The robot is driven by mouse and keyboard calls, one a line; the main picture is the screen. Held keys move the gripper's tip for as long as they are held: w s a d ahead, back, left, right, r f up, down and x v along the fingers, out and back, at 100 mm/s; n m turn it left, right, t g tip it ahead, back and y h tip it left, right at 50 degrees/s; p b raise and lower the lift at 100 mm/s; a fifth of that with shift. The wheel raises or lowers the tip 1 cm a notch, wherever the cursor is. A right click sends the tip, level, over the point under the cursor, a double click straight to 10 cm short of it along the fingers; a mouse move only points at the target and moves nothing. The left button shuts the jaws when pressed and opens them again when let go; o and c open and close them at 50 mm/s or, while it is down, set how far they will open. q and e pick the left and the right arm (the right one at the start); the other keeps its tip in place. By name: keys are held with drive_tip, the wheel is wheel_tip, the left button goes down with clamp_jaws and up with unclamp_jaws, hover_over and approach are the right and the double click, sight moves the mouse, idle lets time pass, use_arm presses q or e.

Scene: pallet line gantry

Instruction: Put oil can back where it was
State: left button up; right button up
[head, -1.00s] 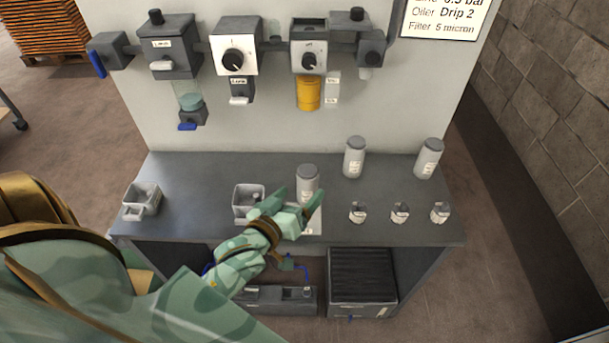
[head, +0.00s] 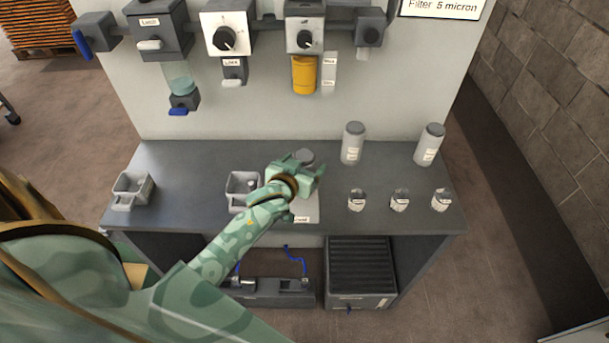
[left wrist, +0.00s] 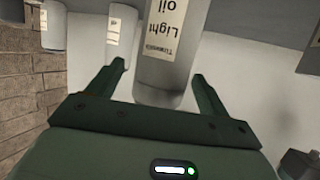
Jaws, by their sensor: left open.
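The oil can (head: 304,156) is a grey-lidded cylinder standing on the bench, mostly hidden behind my left gripper (head: 298,176) in the head view. In the left wrist view the can (left wrist: 164,62) shows a label reading "Light oil". My open left gripper (left wrist: 156,85) has one finger on each side of the can's near end, with gaps visible. A white labelled patch (head: 306,212) lies on the bench in front of the can. Two similar cans stand further right, one nearer (head: 352,144) and one at the far right (head: 429,145). My right gripper is not in view.
Several small fittings stand in a row, including one (head: 399,200), at the bench's right front. A grey bin (head: 237,207) is left of my gripper and another (head: 121,204) is at the left end. The bench between the bins is clear. A panel with regulators rises behind.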

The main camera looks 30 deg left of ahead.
use_arm(q)
drive_tip(key=x, duration=0.3)
drive_tip(key=shift+a+f+b, duration=0.1)
drive_tip(key=shift+f+b, duration=0.05)
drive_tip(key=shift+b, duration=0.15)
drive_tip(key=shift+s, duration=0.1)
drive_tip(key=c, duration=1.3)
drive_tip(key=shift+r, duration=0.2)
